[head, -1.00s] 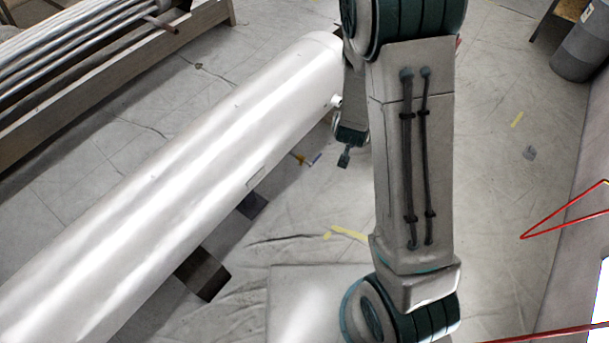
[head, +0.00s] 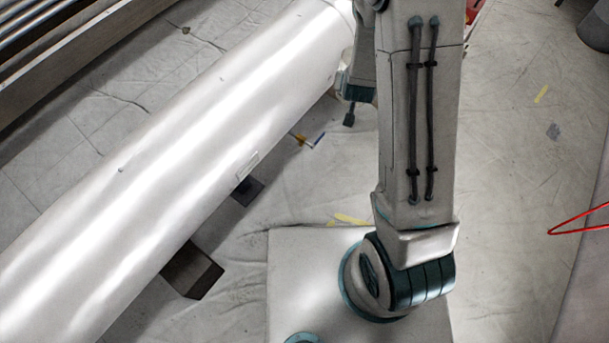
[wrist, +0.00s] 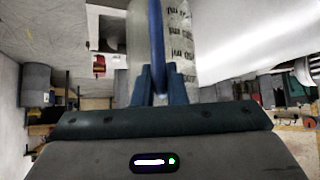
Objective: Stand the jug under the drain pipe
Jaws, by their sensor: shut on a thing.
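My gripper (wrist: 160,85) is shut on the jug (wrist: 178,40) in the wrist view. The jug is clear, with a blue handle (wrist: 157,40) between my blue fingers and upside-down "ml" markings in the picture. Its far end runs out of the top of the picture. In the head view my arm hides the jug, and I cannot make out my fingertips. A drain pipe is not clearly visible now. A large white tank (head: 190,150) lies diagonally across the left of the head view, its far end partly behind my arm.
Dark blocks (head: 192,270) show under the tank. A rack of metal pipes (head: 55,45) lies at the upper left. A red wire-like object (head: 580,218) is at the right, and a grey cylinder (head: 597,28) at the top right. The sheeted floor between them looks mostly clear.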

